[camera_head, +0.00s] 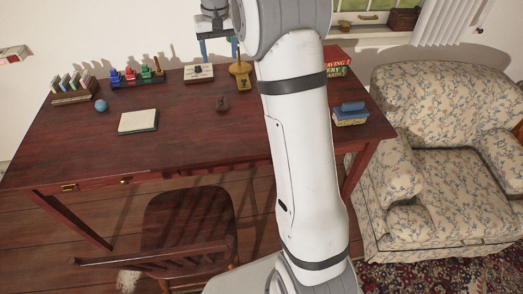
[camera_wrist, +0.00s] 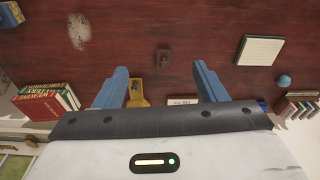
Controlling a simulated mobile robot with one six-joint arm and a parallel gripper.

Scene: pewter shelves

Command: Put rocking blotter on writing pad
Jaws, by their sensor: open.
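A small dark brown block with a knob on top, which looks like the rocking blotter (camera_head: 222,104), sits on the desk right of the writing pad. It also shows in the wrist view (camera_wrist: 163,57), beyond my fingertips. The writing pad (camera_head: 138,121) is a pale sheet with a dark border, flat and bare on the desk; in the wrist view it lies at the upper right (camera_wrist: 260,51). My gripper (camera_wrist: 160,67) has blue fingers spread apart with nothing held. In the head view it (camera_head: 219,55) is above the desk's back edge, apart from the block.
A yellow object (camera_head: 240,75) and a pale box (camera_head: 199,73) stand at the back. A blue ball (camera_head: 101,105), colored bottles and books are at the left. Books (camera_head: 337,62) and a blue-topped box (camera_head: 350,117) are at the right. The desk front is clear. A chair (camera_head: 188,220) stands before it.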

